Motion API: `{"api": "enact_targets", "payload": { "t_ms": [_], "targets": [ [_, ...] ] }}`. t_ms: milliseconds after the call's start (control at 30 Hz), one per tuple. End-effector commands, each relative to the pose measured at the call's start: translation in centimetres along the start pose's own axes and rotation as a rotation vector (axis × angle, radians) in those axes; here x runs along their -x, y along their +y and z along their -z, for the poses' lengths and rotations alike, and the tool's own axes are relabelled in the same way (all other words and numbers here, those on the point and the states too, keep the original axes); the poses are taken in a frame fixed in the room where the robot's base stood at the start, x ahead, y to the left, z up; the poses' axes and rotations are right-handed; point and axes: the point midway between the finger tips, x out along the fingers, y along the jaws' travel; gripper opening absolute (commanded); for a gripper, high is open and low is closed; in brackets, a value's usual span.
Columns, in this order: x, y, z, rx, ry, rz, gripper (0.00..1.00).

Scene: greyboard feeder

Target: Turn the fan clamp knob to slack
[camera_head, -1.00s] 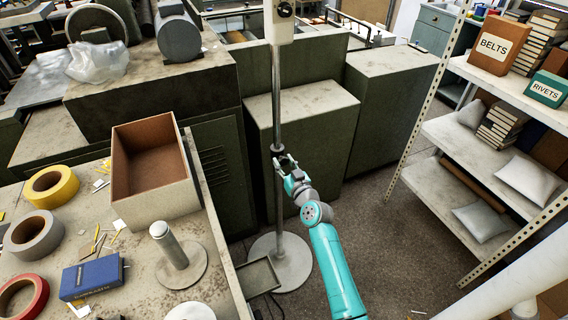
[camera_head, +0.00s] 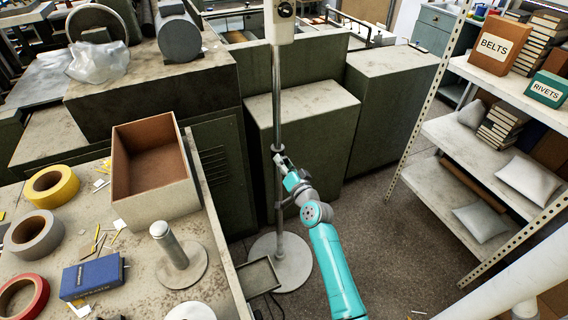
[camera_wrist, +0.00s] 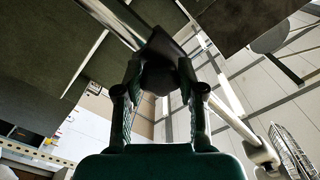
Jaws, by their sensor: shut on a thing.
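The clamp knob is a dark piece (camera_wrist: 160,75) on the metal fan pole (camera_head: 277,110); in the wrist view it sits between my fingertips. My gripper (camera_head: 281,158) is at the pole at about mid-height, just right of it in the head view. In the wrist view my gripper (camera_wrist: 158,80) is shut on the dark knob, with one finger on each side. The pole runs diagonally behind the knob there. In the head view the gripper largely hides the knob. The pole stands on a round base (camera_head: 290,262) on the floor.
Green-grey cabinets (camera_head: 310,110) stand close behind the pole. A workbench (camera_head: 225,240) with an open box (camera_head: 165,205), tape rolls and a blue box is at left. A shelf rack (camera_head: 465,180) stands at right. Floor between is mostly clear.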

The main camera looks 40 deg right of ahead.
Motion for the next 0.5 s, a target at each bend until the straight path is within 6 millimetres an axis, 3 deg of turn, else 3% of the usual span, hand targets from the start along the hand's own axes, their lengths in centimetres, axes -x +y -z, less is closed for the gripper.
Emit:
{"api": "enact_targets", "payload": {
  "t_ms": [500],
  "targets": [
    [-0.01,0.01,0.04,-0.051,0.001,0.0,0.04]
  ]
}}
